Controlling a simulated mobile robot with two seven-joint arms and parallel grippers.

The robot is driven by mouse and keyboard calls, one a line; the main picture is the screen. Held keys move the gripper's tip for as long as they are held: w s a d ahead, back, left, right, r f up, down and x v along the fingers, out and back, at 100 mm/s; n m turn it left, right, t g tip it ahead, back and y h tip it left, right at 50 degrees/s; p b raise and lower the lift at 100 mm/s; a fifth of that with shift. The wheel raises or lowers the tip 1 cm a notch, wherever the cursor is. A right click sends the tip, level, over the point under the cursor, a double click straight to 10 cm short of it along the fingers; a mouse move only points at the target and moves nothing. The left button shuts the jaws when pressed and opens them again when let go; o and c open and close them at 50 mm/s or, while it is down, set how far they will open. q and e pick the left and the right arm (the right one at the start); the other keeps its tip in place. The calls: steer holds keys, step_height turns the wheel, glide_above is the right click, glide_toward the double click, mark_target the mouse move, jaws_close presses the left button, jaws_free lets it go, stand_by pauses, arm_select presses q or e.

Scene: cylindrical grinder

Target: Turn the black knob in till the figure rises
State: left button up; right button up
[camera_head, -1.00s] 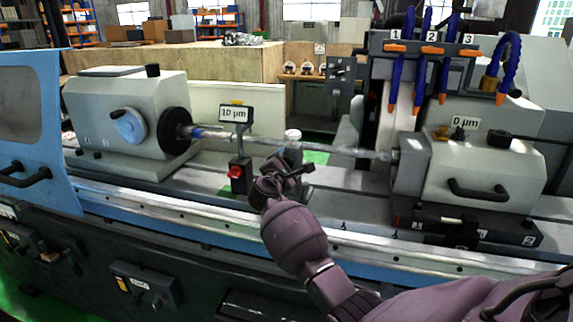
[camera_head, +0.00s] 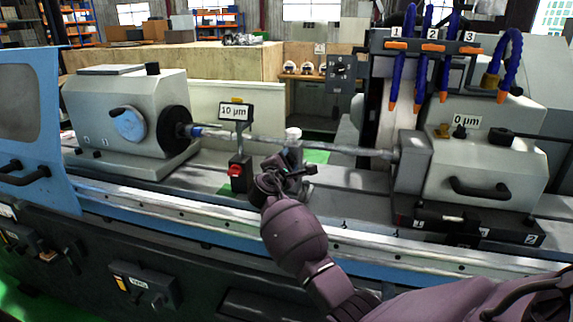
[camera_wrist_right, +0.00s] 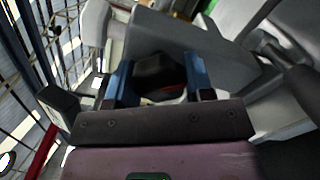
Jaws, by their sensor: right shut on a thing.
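The black knob (camera_wrist_right: 158,72) sits between the two blue fingers of my right gripper (camera_wrist_right: 158,85) in the wrist view, and the fingers are shut on it. In the head view my right gripper (camera_head: 290,172) is in front of the white-topped rest (camera_head: 292,136), under the long shaft (camera_head: 340,148); the knob cannot be made out there. A display (camera_head: 236,112) left of the gripper reads 10 µm. A second display (camera_head: 466,121) on the right-hand housing reads 0 µm. My left gripper is out of view.
A red knob (camera_head: 235,170) on a dark post stands close to the left of my gripper. The grey headstock (camera_head: 105,110) is at the left, the grey housing with a black handle (camera_head: 480,188) at the right. Blue hoses (camera_head: 419,70) hang above the right side.

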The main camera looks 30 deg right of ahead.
steer(key=m+b, duration=0.2)
steer(key=m, duration=0.2)
steer(key=shift+f, duration=0.15)
arm_select(q)
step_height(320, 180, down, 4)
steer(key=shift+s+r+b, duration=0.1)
steer(key=shift+b, duration=0.3)
arm_select(e)
steer(key=shift+m, duration=0.5)
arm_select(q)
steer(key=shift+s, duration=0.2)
arm_select(e)
steer(key=o, duration=0.9)
steer(key=shift+o, duration=0.2)
steer(key=shift+r, duration=0.2)
